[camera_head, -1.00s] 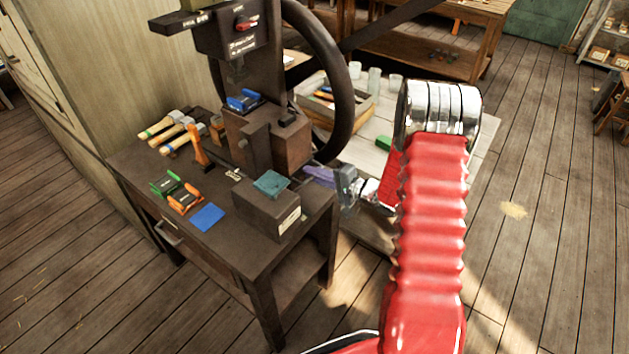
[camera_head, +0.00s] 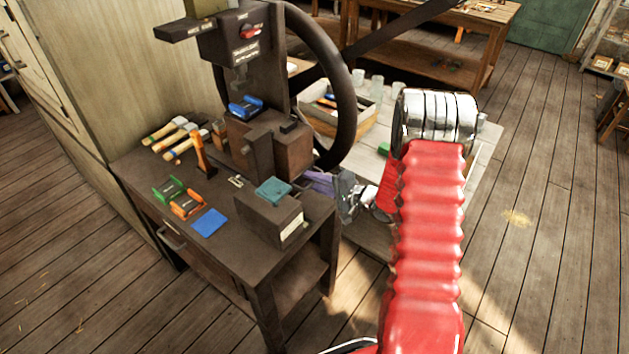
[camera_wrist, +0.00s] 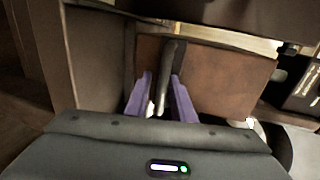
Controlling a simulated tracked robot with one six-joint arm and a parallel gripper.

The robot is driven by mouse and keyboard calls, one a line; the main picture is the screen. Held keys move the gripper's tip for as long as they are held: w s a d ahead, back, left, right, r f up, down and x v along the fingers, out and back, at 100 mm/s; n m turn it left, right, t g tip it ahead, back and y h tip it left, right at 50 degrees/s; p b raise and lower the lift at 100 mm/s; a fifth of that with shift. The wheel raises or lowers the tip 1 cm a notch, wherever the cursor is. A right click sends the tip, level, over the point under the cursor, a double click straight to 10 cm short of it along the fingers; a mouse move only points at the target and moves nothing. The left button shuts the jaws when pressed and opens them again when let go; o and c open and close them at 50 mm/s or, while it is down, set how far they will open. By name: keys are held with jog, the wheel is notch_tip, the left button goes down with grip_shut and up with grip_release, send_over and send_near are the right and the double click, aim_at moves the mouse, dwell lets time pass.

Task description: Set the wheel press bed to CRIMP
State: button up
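The wheel press stands on a dark bench, with a grey-brown bed block (camera_head: 278,148) under its head and a large dark handwheel (camera_head: 347,95) at its right. A red switch (camera_head: 250,32) is on its head. A blue piece (camera_head: 246,106) sits on top of the block. My gripper (camera_head: 318,181) is low at the block's right, below the wheel rim. In the wrist view, its purple fingers (camera_wrist: 160,100) are apart, with a dark curved bar (camera_wrist: 169,75) between them. I cannot tell whether they touch it or whether it is rim or lever. CRIMP is not legible.
A box with a teal pad (camera_head: 272,190) stands at the bench's front right. Hammers (camera_head: 178,140), green and orange holders (camera_head: 183,200) and a blue plate (camera_head: 209,223) lie at the left. A pale low platform (camera_head: 468,172) with a crate is behind my arm. Floor at right is clear.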

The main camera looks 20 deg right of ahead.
jog(key=shift+w+r, duration=0.1)
jog(key=shift+r, duration=0.15)
jog(key=v, duration=1.3)
jog(key=shift+s+d+f, duration=0.15)
jog(key=shift+s+f, duration=0.1)
jog(key=shift+s, duration=0.2)
